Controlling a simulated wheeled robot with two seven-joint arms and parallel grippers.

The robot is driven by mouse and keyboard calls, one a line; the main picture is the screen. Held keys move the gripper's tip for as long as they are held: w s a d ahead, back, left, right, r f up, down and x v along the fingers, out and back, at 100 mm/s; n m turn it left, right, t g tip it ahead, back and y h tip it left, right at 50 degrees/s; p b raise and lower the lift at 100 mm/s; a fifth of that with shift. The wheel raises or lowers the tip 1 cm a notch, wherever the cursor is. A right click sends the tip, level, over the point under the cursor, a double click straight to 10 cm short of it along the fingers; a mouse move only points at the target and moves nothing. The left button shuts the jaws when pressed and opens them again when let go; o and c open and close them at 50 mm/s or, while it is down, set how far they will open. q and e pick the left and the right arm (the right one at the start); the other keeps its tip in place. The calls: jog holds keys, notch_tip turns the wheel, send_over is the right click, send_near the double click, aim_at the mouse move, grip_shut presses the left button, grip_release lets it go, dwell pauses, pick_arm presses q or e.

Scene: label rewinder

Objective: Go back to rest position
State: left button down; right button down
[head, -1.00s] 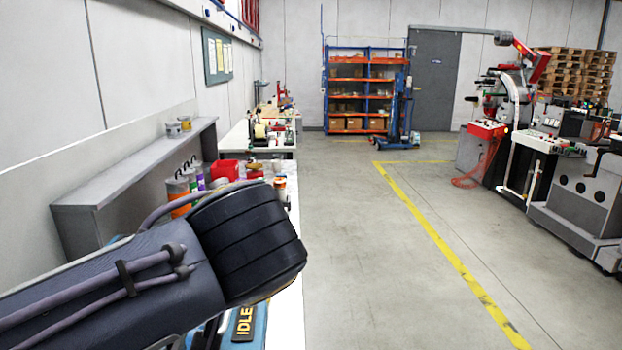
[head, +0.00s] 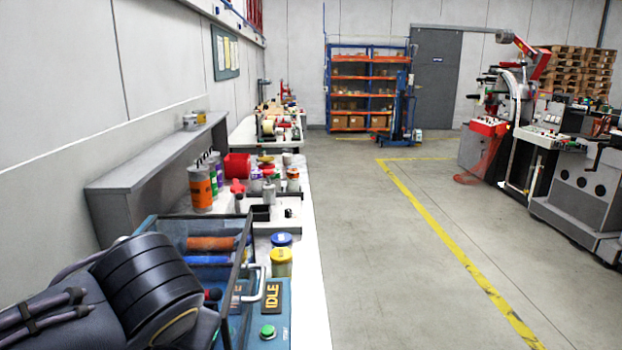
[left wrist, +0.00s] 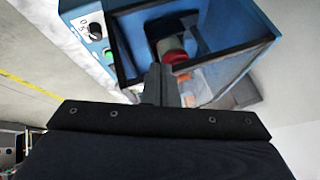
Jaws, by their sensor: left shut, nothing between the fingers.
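My left arm comes in at the lower left of the head view, in front of the blue label rewinder (head: 190,226). In that view its gripper is hidden. In the left wrist view my left gripper (left wrist: 161,72) is shut and empty, its fingers together over the rewinder's dark frame (left wrist: 126,62). I cannot tell whether they touch it. A red knob or roller (left wrist: 172,50) shows inside the frame beyond the fingertips. My right gripper shows in no view.
The white bench (head: 312,280) holds orange cans (head: 200,188), a red bin (head: 237,165) and a yellow jar (head: 281,262). A grey shelf (head: 160,155) runs along the left wall. The floor right of the bench is clear up to the machine (head: 580,190).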

pick_arm(q)
jog(key=s+f+n+h+b, duration=0.1)
jog(key=s+f+h, duration=0.1)
jog(key=s+f, duration=0.2)
jog(key=s+a+f+n+h+b, duration=0.1)
jog(key=s+f, duration=0.3)
jog(key=f, duration=0.6)
jog(key=s+a+f+n+h+b, duration=0.1)
jog(key=s+f+n+h+b, duration=0.1)
jog(key=f, duration=0.6)
jog(key=shift+s+a+g+h+b, duration=0.15)
jog(key=shift+s+g+h+b, duration=0.35)
jog(key=shift+s+h, duration=0.55)
